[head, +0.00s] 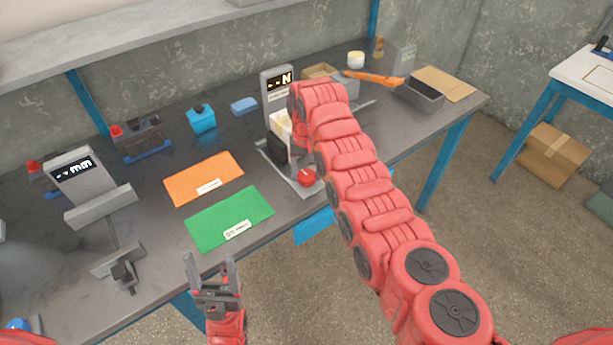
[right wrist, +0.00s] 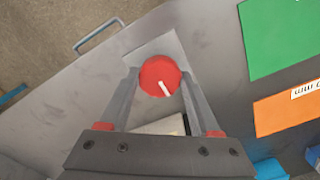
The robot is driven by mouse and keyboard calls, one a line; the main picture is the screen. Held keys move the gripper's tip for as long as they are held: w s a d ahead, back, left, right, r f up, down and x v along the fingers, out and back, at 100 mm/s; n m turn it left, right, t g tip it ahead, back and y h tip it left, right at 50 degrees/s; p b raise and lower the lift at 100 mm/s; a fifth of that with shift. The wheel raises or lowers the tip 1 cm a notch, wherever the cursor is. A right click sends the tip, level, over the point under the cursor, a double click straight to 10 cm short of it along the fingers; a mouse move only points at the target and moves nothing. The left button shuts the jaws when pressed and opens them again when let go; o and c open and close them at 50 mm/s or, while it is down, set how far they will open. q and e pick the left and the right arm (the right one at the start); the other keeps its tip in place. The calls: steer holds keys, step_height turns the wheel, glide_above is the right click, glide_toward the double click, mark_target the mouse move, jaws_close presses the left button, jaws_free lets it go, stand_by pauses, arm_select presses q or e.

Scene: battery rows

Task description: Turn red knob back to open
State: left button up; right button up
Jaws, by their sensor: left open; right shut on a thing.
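The red knob (head: 306,178) sits at the front of a grey fixture plate (head: 283,176) near the table's front edge. In the right wrist view the round red knob (right wrist: 160,76) has a white pointer mark directed towards my gripper's palm, slightly right. My right gripper (right wrist: 160,80) has its two grey fingers on either side of the knob, shut on it. In the head view my right arm hides most of that gripper. My left gripper (head: 214,270) is open and empty, in front of the table edge.
A display unit (head: 278,86) stands behind the knob fixture. Green (head: 230,218) and orange (head: 203,178) mats lie to its left. A second display station (head: 80,176) is at far left. A grey bin (head: 424,95) and an orange tool (head: 374,78) lie at right.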

steer(key=n+b, duration=0.2)
steer(key=n, duration=0.2)
steer(key=shift+w+n, duration=0.1)
steer(key=shift+n, duration=0.2)
steer(key=n+b, duration=0.1)
steer(key=n, duration=0.2)
steer(key=shift+d+n+b, duration=0.1)
steer(key=shift+n+b, duration=0.2)
steer(key=shift+b, duration=0.1)
steer(key=n, duration=0.3)
steer(key=shift+n+b, duration=0.3)
steer(key=shift+b, duration=0.1)
steer(key=n, duration=0.3)
steer(key=shift+n, duration=0.3)
steer(key=n, duration=0.4)
steer(key=shift+r+n, duration=0.1)
steer(key=shift+n, duration=0.2)
steer(key=n, duration=1.1)
steer(key=shift+w, duration=0.1)
steer(key=n, duration=0.4)
steer(key=shift+n, duration=0.3)
